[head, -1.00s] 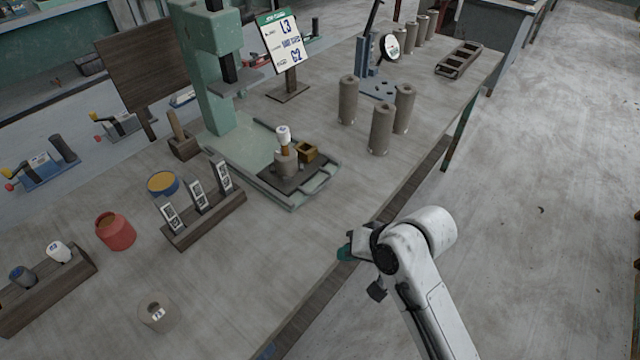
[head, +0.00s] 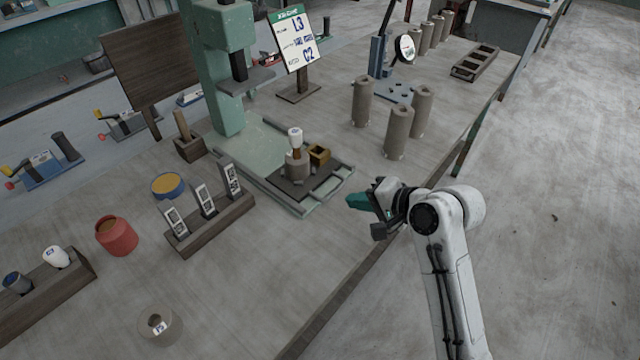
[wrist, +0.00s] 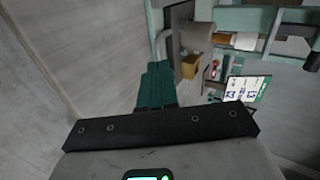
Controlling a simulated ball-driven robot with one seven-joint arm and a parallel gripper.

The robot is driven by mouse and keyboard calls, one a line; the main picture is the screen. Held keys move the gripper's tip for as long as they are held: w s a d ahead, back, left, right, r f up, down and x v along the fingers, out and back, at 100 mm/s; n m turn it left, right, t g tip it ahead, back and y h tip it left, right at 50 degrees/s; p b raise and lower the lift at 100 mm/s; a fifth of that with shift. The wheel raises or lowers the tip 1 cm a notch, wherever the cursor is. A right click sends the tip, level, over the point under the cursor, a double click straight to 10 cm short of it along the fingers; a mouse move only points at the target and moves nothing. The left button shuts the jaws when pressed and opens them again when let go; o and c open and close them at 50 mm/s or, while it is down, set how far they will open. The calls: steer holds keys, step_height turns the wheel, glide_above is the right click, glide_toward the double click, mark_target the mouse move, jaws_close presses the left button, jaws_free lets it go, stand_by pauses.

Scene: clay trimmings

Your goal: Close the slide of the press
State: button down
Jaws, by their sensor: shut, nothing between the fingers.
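The green press (head: 226,75) stands at the back of the bench, with its low base reaching toward the front edge. Its slide (head: 306,184), a dark plate on green rails, is pulled out toward me. On the slide stand a grey cylinder with a white-topped stamp (head: 295,150) and a small brass box (head: 319,154). My gripper (head: 357,201) is shut and empty, with teal fingers just right of the slide's front end and apart from it. In the wrist view the shut teal fingers (wrist: 155,85) point toward the slide (wrist: 178,40) and the brass box (wrist: 190,67).
A rack of labelled tags (head: 210,222) stands left of the slide. Grey cylinders (head: 398,133) stand to the right, and a sign (head: 296,42) behind. A red pot (head: 116,236) and a ring-shaped piece (head: 160,326) sit at the left. Bare bench lies in front of the slide.

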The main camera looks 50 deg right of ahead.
mark_target(268, 159)
steer(key=shift+w+d+r+m, duration=0.3)
steer(key=shift+w+d+r, duration=0.05)
steer(key=shift+w+d, duration=0.15)
steer(key=shift+w+d+t, duration=0.1)
steer(key=shift+w+t, duration=0.15)
steer(key=shift+t, duration=0.05)
steer(key=x, duration=0.9)
steer(key=shift+w+f, duration=0.1)
steer(key=shift+w, duration=0.2)
steer(key=shift+w, duration=0.1)
steer(key=w, duration=0.6)
steer(key=w+b, duration=0.1)
steer(key=w, duration=1.3)
steer(key=shift+w+a+b, duration=0.25)
steer(key=shift+a+b, duration=0.05)
steer(key=shift+a, duration=0.05)
